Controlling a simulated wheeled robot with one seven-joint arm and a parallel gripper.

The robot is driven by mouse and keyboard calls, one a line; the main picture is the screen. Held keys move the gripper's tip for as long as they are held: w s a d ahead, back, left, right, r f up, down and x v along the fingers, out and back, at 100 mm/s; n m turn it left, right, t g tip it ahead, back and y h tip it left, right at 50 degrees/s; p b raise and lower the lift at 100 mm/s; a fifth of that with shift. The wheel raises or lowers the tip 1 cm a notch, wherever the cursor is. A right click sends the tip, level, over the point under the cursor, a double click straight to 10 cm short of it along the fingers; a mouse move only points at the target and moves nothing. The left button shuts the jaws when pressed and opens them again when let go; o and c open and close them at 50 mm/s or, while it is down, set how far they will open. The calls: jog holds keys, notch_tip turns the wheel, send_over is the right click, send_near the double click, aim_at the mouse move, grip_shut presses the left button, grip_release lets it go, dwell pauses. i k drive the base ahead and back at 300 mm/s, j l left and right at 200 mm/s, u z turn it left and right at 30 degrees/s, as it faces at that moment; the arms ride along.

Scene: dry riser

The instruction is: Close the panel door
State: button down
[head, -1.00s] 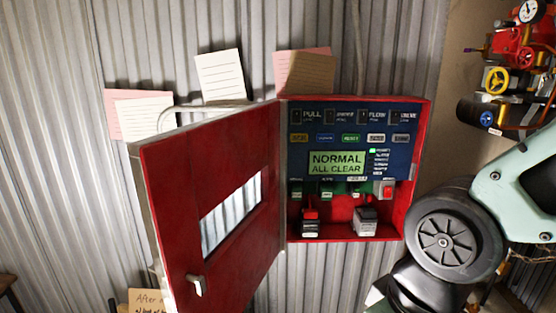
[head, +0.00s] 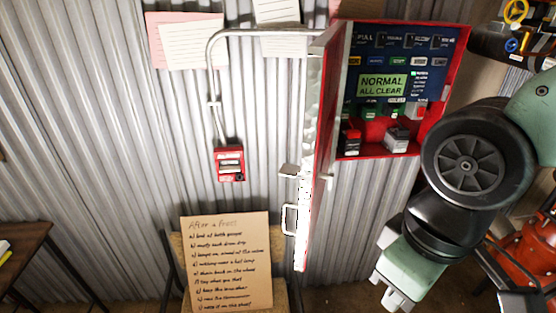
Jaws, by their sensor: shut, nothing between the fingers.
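The panel door (head: 313,160) is red and stands open, hinged on the left side of the red control panel box (head: 388,150). I see the door nearly edge-on, jutting out towards me. A small silver handle (head: 328,181) shows on its right side, and pale metal fittings (head: 290,220) show at its left. The box's blue face shows a green "NORMAL ALL CLEAR" display and several switches. My gripper (head: 388,298) is low, right of the door and below the box, apart from both. It is shut and empty, partly hidden by its own hand.
A small red wall unit (head: 230,163) hangs left of the door under a pipe (head: 212,90). A cardboard sign (head: 228,262) leans on a chair below. A wooden table (head: 22,258) is at far left. Red equipment (head: 530,250) stands at right.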

aim_at(328, 58)
jog(key=k+j+z, duration=0.1)
jog(key=j, duration=0.3)
jog(key=k+j, duration=0.15)
jog(key=j, duration=0.25)
jog(key=k+j+z, duration=0.15)
jog(key=j, duration=0.25)
jog(key=i+l+u, duration=0.1)
jog(key=l+u, duration=0.15)
jog(key=i+l+u, duration=0.1)
jog(key=l+u, duration=0.15)
